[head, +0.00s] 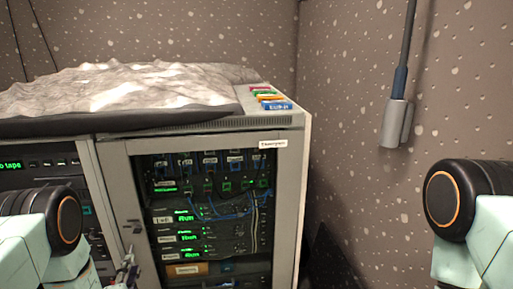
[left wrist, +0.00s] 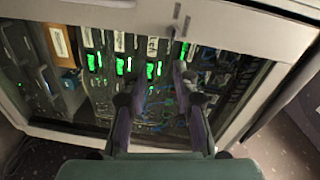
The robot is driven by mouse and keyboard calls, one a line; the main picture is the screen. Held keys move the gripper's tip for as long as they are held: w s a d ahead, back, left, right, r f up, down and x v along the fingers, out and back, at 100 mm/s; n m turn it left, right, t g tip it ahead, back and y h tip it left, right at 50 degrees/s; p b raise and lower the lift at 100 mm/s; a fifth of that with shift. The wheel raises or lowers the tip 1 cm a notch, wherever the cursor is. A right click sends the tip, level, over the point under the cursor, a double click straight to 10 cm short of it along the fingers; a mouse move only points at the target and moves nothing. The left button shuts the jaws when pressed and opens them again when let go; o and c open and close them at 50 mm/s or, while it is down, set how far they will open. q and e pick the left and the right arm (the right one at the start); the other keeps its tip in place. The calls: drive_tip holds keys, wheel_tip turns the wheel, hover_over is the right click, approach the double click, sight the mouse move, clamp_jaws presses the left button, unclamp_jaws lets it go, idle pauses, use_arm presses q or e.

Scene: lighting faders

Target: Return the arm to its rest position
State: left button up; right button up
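My left gripper (head: 127,268) shows low in the head view, in front of the rack cabinet's left door edge. In the left wrist view, my left gripper's two fingers (left wrist: 160,82) stand apart with nothing held between them. They point toward the cabinet's glass door, and I cannot tell how near they are to it. My left arm enters at the lower left of the head view. My right arm shows at the right edge, but its gripper is out of frame.
The rack cabinet (head: 302,190) holds several units with green displays and blue cables behind its door. A crumpled grey cover (head: 120,88) and small coloured labelled blocks (head: 272,103) lie on top. A grey cylinder (head: 397,123) hangs on a cable at the right, before the speckled wall.

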use_arm(q)
drive_tip(key=s+d+f+n+g+h, duration=0.2)
drive_tip(key=s+d+f+n+g, duration=0.4)
drive_tip(key=s, duration=0.4)
drive_tip(key=s+d+f+n+g+h, duration=0.1)
drive_tip(key=s+d+f+n+g, duration=0.2)
drive_tip(key=s+f+n+g, duration=0.5)
drive_tip(key=s+d+r+g+p, duration=0.1)
drive_tip(key=s+d+r, duration=0.1)
drive_tip(key=s, duration=0.7)
drive_tip(key=s+d+r+g+h, duration=0.1)
drive_tip(key=s+d+r, duration=0.2)
drive_tip(key=s, duration=0.7)
drive_tip(key=shift+s+d+r+g+p, duration=0.15)
drive_tip(key=shift+d+r+g+p, duration=0.2)
drive_tip(key=shift+r, duration=0.5)
drive_tip(key=shift+o, duration=0.6)
